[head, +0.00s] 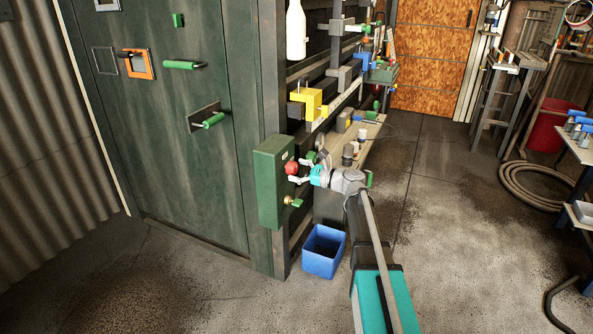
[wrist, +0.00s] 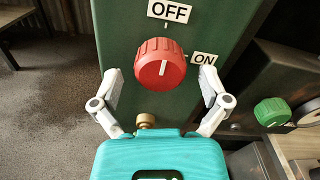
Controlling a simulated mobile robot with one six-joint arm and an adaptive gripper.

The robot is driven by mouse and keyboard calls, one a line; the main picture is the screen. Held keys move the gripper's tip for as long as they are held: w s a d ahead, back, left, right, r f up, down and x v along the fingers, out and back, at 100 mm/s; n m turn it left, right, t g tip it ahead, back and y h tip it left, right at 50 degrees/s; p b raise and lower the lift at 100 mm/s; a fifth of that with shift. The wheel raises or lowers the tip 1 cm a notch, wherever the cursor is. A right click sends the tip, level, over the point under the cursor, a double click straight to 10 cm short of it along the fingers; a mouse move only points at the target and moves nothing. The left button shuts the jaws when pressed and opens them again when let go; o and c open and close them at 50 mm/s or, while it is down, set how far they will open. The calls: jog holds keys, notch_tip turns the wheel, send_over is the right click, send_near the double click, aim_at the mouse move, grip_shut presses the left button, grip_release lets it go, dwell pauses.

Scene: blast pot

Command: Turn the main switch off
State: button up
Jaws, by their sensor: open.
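The main switch is a red ribbed knob (wrist: 160,64) on a dark green box (head: 270,185). The knob also shows in the head view (head: 291,168). An OFF label (wrist: 169,11) sits above it and an ON label (wrist: 204,58) to its right. The white mark on the knob's face stands nearly upright, towards OFF. My gripper (wrist: 158,84) is open, with one white finger on each side of the knob. Gaps show between fingers and knob in the wrist view. In the head view my gripper (head: 300,171) is at the box front.
A brass fitting (wrist: 146,120) sits below the knob, and a green-handled valve (head: 294,202) is low on the box. A blue bin (head: 323,252) stands on the floor beneath. Shelves with tools (head: 318,105) are behind.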

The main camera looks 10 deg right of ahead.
jog(key=v, duration=1.1)
jog(key=shift+s, duration=0.15)
jog(key=shift+d, duration=0.15)
jog(key=s+a+f+n+g+h, duration=0.5)
jog(key=s+a+f+n+g, duration=0.1)
jog(key=s+a+f+n, duration=0.4)
jog(key=s+f+n+g+h, duration=0.5)
jog(key=s+f+n+h, duration=0.45)
jog(key=s+n, duration=0.25)
notch_tip(320, 180, up, 38)
jog(key=p, duration=3.6)
jog(key=shift+w+d+f+p, duration=0.2)
jog(key=shift+w+d+p, duration=0.05)
jog(key=shift+d+p, duration=0.1)
